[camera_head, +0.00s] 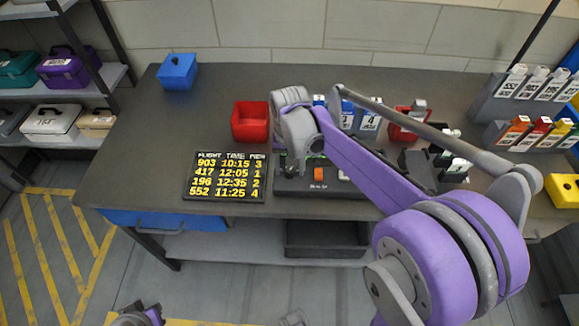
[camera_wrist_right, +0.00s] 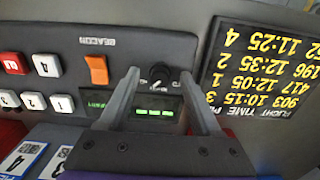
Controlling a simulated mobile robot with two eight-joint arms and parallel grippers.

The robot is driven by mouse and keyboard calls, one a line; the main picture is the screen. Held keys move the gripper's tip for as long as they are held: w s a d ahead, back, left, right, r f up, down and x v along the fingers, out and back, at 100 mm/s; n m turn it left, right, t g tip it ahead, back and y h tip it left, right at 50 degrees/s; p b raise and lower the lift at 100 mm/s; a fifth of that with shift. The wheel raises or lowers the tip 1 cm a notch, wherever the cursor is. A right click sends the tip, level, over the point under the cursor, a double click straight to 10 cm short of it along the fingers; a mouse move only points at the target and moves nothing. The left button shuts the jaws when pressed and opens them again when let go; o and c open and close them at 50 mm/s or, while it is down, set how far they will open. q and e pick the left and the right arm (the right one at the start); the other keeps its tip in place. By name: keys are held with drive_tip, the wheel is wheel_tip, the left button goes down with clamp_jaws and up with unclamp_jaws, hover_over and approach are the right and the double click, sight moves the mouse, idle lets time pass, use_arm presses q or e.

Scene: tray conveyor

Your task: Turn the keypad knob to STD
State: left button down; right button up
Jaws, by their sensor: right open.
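The dark keypad panel (camera_head: 300,187) lies on the grey counter, right of the flight board. In the right wrist view the panel (camera_wrist_right: 75,40) appears upside down. Its small black knob (camera_wrist_right: 160,73) sits between an orange switch and the flight board, near a green-lit display (camera_wrist_right: 155,112). My right gripper (camera_wrist_right: 160,78) is open, with one finger on each side of the knob. I see gaps beside the knob, but cannot tell the finger depth. The knob's setting and labels are too small to read. In the head view my right arm hides the knob.
The flight board (camera_head: 226,177) lies left of the panel. A red bin (camera_head: 250,122) and a blue box (camera_head: 178,72) stand on the counter. The orange switch (camera_wrist_right: 96,69) and several push buttons share the panel. The counter's left part is clear.

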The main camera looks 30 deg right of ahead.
drive_tip(key=shift+c, duration=0.2)
clamp_jaws()
drive_tip(key=shift+n, duration=0.4)
drive_tip(key=n, duration=0.3)
drive_tip(key=shift+n, duration=0.4)
drive_tip(key=n, duration=0.4)
drive_tip(key=shift+n, duration=0.3)
drive_tip(key=n, duration=0.4)
drive_tip(key=shift+n+p, duration=0.3)
drive_tip(key=shift+p, duration=0.05)
drive_tip(key=shift+n, duration=2.1)
